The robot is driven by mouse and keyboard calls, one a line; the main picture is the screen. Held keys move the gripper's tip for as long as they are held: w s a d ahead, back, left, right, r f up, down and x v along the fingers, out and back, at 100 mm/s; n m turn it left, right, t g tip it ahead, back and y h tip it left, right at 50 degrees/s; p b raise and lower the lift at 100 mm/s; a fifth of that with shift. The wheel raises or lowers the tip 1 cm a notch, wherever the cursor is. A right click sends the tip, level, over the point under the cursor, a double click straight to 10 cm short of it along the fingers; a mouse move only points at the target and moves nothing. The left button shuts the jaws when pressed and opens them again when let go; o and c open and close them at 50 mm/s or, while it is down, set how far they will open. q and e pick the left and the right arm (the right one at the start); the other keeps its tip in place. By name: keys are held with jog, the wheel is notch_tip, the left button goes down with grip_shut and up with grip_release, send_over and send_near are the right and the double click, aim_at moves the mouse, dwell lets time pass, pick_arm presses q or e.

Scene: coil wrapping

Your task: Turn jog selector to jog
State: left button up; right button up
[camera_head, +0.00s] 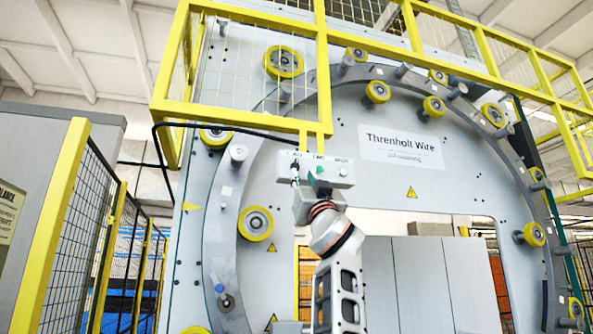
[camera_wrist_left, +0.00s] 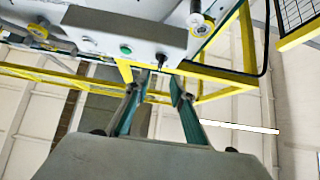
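The grey control box (camera_head: 333,181) hangs below the yellow railing in the head view, with small labels along its top edge. Its jog selector (camera_head: 294,169) is the small dark knob at the left end. The box shows upside down in the left wrist view (camera_wrist_left: 100,17), with the black selector (camera_wrist_left: 160,60) at its right. My left gripper (camera_head: 298,187) is close below the selector and partly covers the box's lower left. In the wrist view the two green-grey fingers (camera_wrist_left: 161,78) are apart, with the selector appearing between their tips. Contact cannot be told. My right gripper is not in view.
A green button (camera_head: 320,169) and another control (camera_head: 343,171) sit right of the selector. A black cable (camera_head: 215,125) runs left from the box. The large ring (camera_head: 222,213) with yellow rollers stands behind. A yellow-framed mesh fence (camera_head: 60,215) is at left.

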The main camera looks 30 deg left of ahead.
aim_at(297, 166)
pick_arm(q)
jog(key=p+x, duration=0.2)
jog(key=x, duration=0.2)
jog(key=shift+r, duration=0.2)
jog(key=shift+p+x, duration=0.6)
jog(key=shift+x, duration=0.7)
jog(key=shift+w+a+f, duration=0.1)
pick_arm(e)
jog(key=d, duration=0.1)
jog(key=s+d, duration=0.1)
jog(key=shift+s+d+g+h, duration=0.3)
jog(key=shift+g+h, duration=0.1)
pick_arm(q)
jog(key=c, duration=0.6)
grip_shut()
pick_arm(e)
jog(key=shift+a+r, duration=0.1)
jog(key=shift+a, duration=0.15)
